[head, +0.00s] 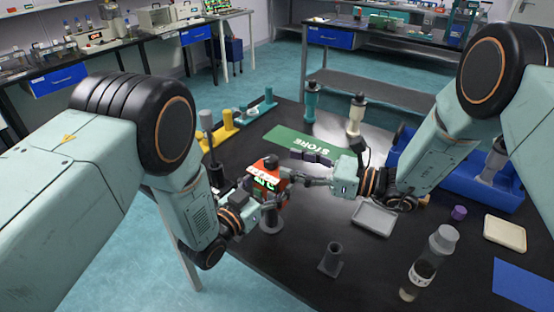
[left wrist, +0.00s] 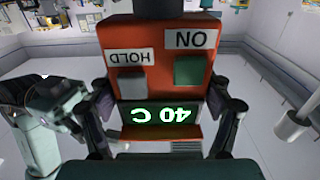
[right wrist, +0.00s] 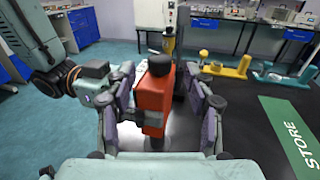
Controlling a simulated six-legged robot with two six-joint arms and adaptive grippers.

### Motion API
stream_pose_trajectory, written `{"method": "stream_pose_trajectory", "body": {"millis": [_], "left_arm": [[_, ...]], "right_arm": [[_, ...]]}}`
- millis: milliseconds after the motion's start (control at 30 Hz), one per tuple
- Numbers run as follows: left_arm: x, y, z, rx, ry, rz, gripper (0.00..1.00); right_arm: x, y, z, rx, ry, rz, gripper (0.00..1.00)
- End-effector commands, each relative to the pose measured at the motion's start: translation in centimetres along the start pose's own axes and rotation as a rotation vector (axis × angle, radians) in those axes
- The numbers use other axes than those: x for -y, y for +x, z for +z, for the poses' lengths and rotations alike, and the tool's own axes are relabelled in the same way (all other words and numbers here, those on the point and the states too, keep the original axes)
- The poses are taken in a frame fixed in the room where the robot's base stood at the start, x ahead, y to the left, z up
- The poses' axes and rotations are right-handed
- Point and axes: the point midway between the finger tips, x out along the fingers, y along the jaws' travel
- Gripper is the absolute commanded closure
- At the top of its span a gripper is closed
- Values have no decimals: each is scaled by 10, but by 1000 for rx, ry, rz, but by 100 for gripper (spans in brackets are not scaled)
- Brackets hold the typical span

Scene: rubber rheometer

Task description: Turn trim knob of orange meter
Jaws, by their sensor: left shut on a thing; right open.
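The orange meter (head: 268,180) is upright at the middle front of the black table. It fills the left wrist view (left wrist: 155,62), where its display reads 40 C upside down, with a HOLD button and a green ON button. My left gripper (left wrist: 160,105) is shut on the meter, a finger on each side. In the right wrist view a black round knob (right wrist: 155,67) sits on top of the orange body (right wrist: 156,98). My right gripper (right wrist: 160,90) is open, its fingers apart on either side of the meter. Contact of the right fingers cannot be made out.
A bottle (head: 428,265), a grey tray (head: 374,218) and a blue bin (head: 505,197) are at right. A green STORE mat (head: 290,140) and yellow stand (head: 222,134) lie behind.

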Motion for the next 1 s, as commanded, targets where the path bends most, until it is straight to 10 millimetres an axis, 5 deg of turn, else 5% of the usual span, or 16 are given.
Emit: {"method": "stream_pose_trajectory", "body": {"millis": [200, 400, 1000], "left_arm": [[0, 0, -1, -2, 0, 0, 60], [0, 0, -1, -2, 0, 0, 60], [0, 0, -1, -2, 0, 0, 60]], "right_arm": [[1, -39, 1, 1, 0, -3, 47], [0, -56, 0, 0, 0, -1, 47], [0, -59, 0, 0, -1, 1, 47]]}}
